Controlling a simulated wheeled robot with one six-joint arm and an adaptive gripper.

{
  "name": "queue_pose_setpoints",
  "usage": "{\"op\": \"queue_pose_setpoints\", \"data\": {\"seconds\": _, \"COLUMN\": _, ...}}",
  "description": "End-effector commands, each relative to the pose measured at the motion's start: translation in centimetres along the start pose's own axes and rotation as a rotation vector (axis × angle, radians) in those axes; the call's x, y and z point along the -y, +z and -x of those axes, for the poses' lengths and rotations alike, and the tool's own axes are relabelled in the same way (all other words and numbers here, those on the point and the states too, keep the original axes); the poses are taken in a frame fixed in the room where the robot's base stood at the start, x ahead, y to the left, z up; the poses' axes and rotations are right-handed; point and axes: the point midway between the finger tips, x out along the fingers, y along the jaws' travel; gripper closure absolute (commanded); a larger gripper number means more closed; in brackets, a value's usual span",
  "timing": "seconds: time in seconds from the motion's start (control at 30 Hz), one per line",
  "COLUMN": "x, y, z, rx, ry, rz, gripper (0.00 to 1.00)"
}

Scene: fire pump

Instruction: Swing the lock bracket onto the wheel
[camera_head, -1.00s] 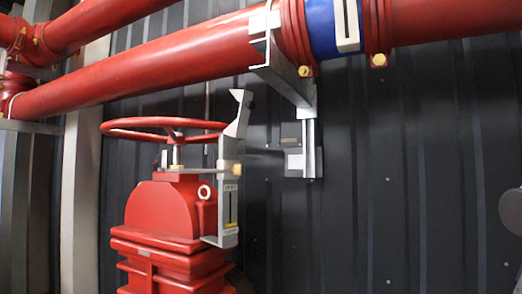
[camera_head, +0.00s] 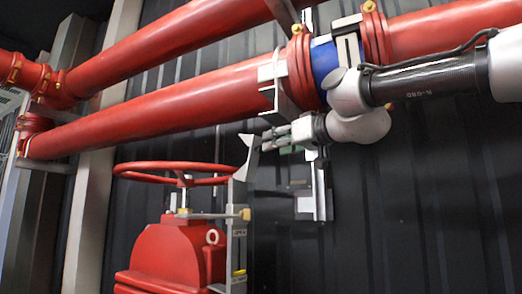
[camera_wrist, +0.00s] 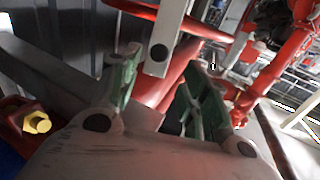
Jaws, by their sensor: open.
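The lock bracket (camera_head: 238,205) is a grey metal piece standing upright at the right side of the red valve, its hooked top (camera_head: 248,152) beside the rim of the red wheel (camera_head: 175,168) and apart from it. My gripper (camera_head: 266,141) reaches in from the right, just right of the hooked top. In the wrist view my gripper (camera_wrist: 161,65) has its green fingers spread. A grey bar with a dark hole, apparently the lock bracket (camera_wrist: 165,38), shows between or just beyond them. Contact cannot be told.
A red pipe (camera_head: 150,110) with a blue coupling (camera_head: 324,62) runs above my gripper. A grey pipe support (camera_head: 318,190) is on the dark wall (camera_head: 400,220) right of the bracket. A yellow bolt (camera_wrist: 37,123) shows left in the wrist view. Below my arm is free room.

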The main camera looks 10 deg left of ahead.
Motion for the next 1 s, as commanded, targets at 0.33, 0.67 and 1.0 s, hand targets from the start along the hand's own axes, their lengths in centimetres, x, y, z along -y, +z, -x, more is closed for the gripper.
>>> {"op": "queue_pose_setpoints", "data": {"seconds": 0.33, "x": -0.1, "y": 0.2, "z": -5.0, "rx": 0.002, "ry": 0.003, "rz": 0.022, "gripper": 0.55}}
{"op": "queue_pose_setpoints", "data": {"seconds": 0.67, "x": -0.1, "y": 0.2, "z": -7.7, "rx": 0.002, "ry": 0.003, "rz": 0.021, "gripper": 0.55}}
{"op": "queue_pose_setpoints", "data": {"seconds": 1.0, "x": -0.2, "y": 0.2, "z": -7.7, "rx": 0.003, "ry": 0.003, "rz": 0.021, "gripper": 0.80}}
